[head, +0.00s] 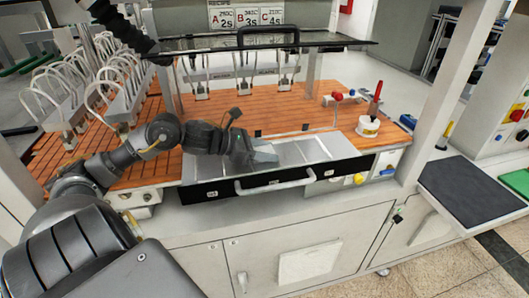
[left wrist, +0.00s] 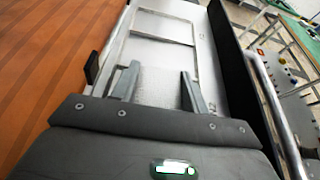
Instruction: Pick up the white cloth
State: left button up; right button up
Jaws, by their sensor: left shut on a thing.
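A pale, textured sheet that looks like the white cloth (left wrist: 155,88) lies between the fingers of my left gripper (left wrist: 158,88) in the left wrist view. Both fingers stand apart at its sides, and the gripper is shut on it. In the head view my left gripper (head: 262,155) is low over the left part of the metal tray (head: 312,150) at the bench front. The cloth is hard to make out there against the silver surface. My right gripper is not in view.
The tray has a black front and a pale handle (head: 275,186). An orange slatted bench top (head: 330,100) lies behind it. A white round container (head: 368,126) with a red-handled tool stands to the right. A raised clear cover (head: 265,43) hangs above. Metal racks with hoses (head: 70,110) stand left.

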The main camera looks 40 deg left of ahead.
aim_at(266, 150)
pick_arm(q)
jog(key=shift+r, duration=0.55)
notch_tip(266, 150, up, 3)
jog(key=shift+f+p, duration=0.15)
jog(key=shift+p, duration=0.2)
jog(key=w+d+r+p, duration=0.3)
jog(key=d+r+p, duration=0.4)
jog(key=d, duration=0.6)
notch_tip(266, 150, up, 2)
jog(key=shift+d+r, duration=0.15)
jog(key=shift+d, duration=0.2)
